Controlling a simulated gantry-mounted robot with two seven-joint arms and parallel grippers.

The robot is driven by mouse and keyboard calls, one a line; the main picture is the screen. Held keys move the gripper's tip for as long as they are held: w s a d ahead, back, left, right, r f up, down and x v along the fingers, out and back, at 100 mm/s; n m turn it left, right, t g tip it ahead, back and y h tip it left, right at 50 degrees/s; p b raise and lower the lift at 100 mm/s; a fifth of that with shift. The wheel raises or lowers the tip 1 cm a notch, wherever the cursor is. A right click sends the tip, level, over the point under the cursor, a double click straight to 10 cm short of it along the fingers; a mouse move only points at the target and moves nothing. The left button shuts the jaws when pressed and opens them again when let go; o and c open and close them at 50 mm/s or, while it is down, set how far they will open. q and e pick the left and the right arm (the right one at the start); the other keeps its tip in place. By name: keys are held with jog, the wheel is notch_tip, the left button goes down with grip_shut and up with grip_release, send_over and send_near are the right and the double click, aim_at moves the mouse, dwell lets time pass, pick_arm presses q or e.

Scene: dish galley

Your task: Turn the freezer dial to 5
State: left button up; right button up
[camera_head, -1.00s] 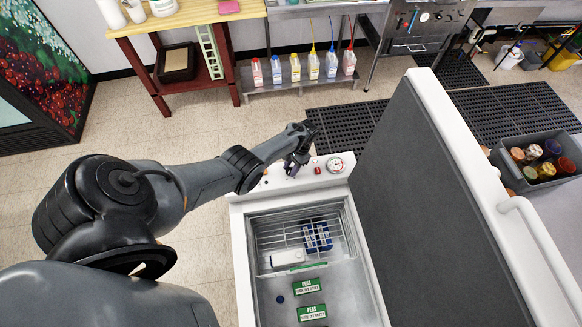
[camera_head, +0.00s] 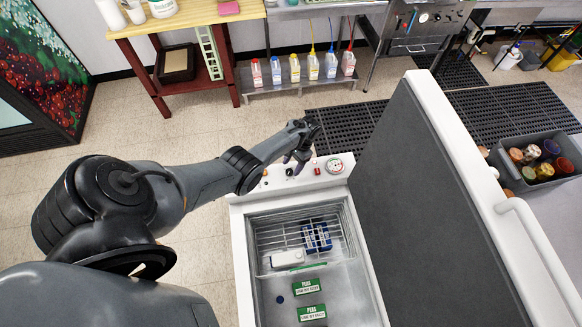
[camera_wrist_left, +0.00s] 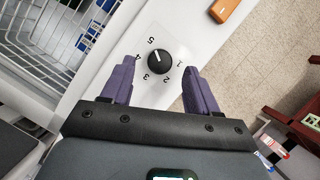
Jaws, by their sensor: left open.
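The freezer dial (camera_wrist_left: 159,61) is a round black knob with a white mark, set in a white panel with the numbers 1 to 5 around it. In the left wrist view its white mark points toward the 5. In the head view the dial (camera_head: 289,172) is small, on the top panel of the open chest freezer (camera_head: 237,262). My left gripper (camera_head: 299,163) is open just above the panel. In the wrist view its two purple fingers stand apart on either side of the knob, with visible gaps and no contact. My right gripper is not in view.
A red indicator (camera_head: 317,170) and a round gauge (camera_head: 335,166) sit right of the dial. The raised lid (camera_head: 420,200) stands at the right. The freezer holds green peas boxes (camera_head: 307,287) and a wire basket (camera_head: 285,237). An orange piece (camera_wrist_left: 226,10) lies near the dial.

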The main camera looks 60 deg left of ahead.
pick_arm(q)
jog(key=v, duration=0.8)
jog(key=shift+r, duration=0.2)
jog(key=s+d+r+m+t+y, duration=0.1)
jog(key=s+d+r+m+t, duration=0.15)
jog(key=s+d, duration=0.4)
jog(key=s+d+r+m+t+y, duration=0.1)
jog(key=s+d+t+y, duration=0.15)
jog(key=d, duration=0.65)
jog(key=s+d+r+t+h, duration=0.3)
jog(key=s+d+r, duration=0.6)
jog(key=d+r, duration=0.2)
jog(key=shift+d, duration=0.2)
jog(key=shift+m, duration=0.25)
